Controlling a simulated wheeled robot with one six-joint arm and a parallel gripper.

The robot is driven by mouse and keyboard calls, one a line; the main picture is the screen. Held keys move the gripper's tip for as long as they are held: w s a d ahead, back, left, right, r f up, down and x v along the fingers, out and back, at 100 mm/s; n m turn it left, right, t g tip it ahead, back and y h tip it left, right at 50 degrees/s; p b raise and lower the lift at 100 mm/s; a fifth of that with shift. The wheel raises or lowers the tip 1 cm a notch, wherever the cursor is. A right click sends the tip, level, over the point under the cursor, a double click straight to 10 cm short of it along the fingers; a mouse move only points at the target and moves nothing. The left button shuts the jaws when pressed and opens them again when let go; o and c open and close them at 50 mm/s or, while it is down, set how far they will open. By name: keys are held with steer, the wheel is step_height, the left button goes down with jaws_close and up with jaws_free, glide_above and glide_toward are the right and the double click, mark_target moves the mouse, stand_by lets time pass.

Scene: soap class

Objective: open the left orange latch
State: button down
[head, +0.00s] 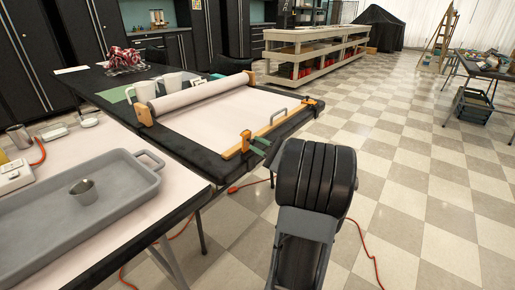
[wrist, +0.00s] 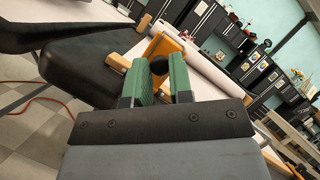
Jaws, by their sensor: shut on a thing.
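The left orange latch (head: 245,140) sits at the near end of a wooden bar (head: 275,125) across the paper on the black table. In the wrist view the orange latch (wrist: 167,45) shows beyond my fingers, with a round black knob (wrist: 159,66) between them. My gripper (head: 261,146) has green fingers at this latch, and in the wrist view my gripper (wrist: 161,78) is shut on it with a finger on each side. The exact contact is partly hidden by the fingers. A second orange latch (head: 313,103) is at the bar's far end.
A paper roll (head: 200,92) lies at the back of the board. A grey metal handle (head: 279,115) stands by the bar. Orange cable (head: 247,184) runs over the floor.

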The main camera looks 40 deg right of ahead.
stand_by(0.5)
steer(key=c, duration=1)
jaws_free()
steer(key=shift+s, duration=0.1)
steer(key=b+v, duration=0.2)
steer(key=v, duration=0.2)
steer(key=b+v, duration=0.2)
steer(key=v, duration=0.3)
steer(key=b+v, duration=0.3)
steer(key=v, duration=0.1)
steer(key=shift+s+d+f, duration=0.1)
steer(key=shift+d+f, duration=0.05)
steer(key=shift+f, duration=0.25)
steer(key=shift+s+r+b, duration=0.1)
steer(key=shift+b, duration=0.25)
steer(key=shift+r, duration=0.1)
